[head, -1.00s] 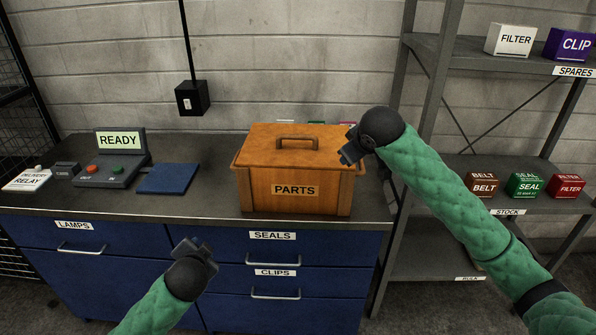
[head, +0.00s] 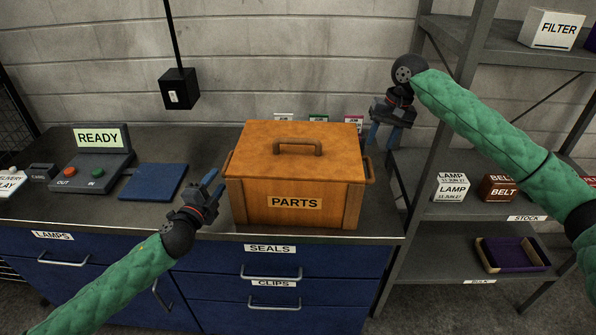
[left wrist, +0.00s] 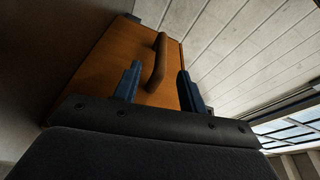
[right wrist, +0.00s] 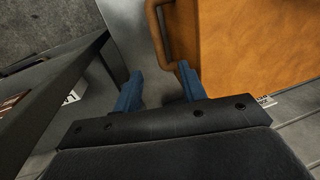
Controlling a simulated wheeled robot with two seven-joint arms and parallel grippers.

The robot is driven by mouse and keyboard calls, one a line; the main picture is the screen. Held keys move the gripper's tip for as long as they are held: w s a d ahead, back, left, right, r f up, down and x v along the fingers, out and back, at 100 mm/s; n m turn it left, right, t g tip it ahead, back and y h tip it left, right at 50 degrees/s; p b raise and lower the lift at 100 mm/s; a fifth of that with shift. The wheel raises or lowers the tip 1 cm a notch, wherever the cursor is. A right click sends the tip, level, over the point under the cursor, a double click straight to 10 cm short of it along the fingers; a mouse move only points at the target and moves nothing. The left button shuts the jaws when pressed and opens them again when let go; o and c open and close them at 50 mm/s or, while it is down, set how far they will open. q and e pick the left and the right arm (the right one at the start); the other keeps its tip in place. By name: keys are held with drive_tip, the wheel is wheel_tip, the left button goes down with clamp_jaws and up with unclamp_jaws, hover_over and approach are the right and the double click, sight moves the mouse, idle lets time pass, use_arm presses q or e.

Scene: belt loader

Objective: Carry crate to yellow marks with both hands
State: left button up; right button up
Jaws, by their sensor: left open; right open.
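The wooden crate (head: 295,185) labelled PARTS sits closed and upright on the dark counter, with a handle on its lid (head: 298,146) and a grip on each side. My left gripper (head: 214,183) is open and empty, just left of the crate's front left corner. In the left wrist view a crate handle (left wrist: 158,62) shows between its fingers, not gripped. I see no yellow marks.
A blue pad (head: 153,182) and a READY control box (head: 97,165) lie left of the crate. Several small tags (head: 318,118) stand behind it. A grey shelf (head: 450,212) with small boxes stands close on the right. A wall outlet box (head: 179,90) hangs behind.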

sight(227, 164)
drive_tip(key=shift+r, duration=0.1)
use_arm(q)
drive_tip(key=shift+x, duration=3.85)
use_arm(e)
drive_tip(key=shift+a+f, duration=0.25)
drive_tip(key=shift+f, duration=1.05)
drive_tip(key=shift+a+f, duration=0.25)
drive_tip(key=shift+f, duration=1.05)
drive_tip(key=shift+a+f, duration=0.25)
drive_tip(key=shift+f, duration=1.05)
use_arm(q)
drive_tip(key=c, duration=0.9)
use_arm(e)
drive_tip(key=c, duration=0.9)
use_arm(q)
clamp_jaws()
drive_tip(key=shift+f, duration=0.1)
use_arm(e)
drive_tip(key=shift+r, duration=0.15)
